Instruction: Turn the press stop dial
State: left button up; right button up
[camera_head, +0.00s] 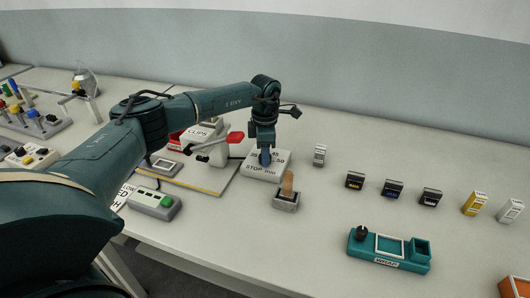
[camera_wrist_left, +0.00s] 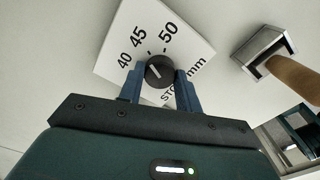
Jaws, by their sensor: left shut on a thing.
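The press stop dial is a black round knob (camera_wrist_left: 159,71) on a white square plate (camera_wrist_left: 172,32) marked 40, 45, 50 and "STOP mm" in the left wrist view. A light pointer line on the knob aims up and left, roughly toward the 40 and 45 side. My left gripper (camera_wrist_left: 160,82) has its blue fingers on both sides of the knob, shut on it. In the head view the left gripper (camera_head: 265,157) points down over the plate (camera_head: 262,172), hiding the knob. My right gripper is not in view.
A press with a red handle (camera_head: 235,137) stands just left of the plate. A grey holder (camera_head: 286,201) with a wooden handle (camera_head: 288,182) is close in front. A teal tray (camera_head: 388,262) and several small boxes are to the right. The table between is clear.

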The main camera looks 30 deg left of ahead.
pick_arm(q)
jog(key=o, duration=1)
jog(key=shift+r, duration=0.1)
notch_tip(320, 180, up, 13)
jog(key=b, duration=0.1)
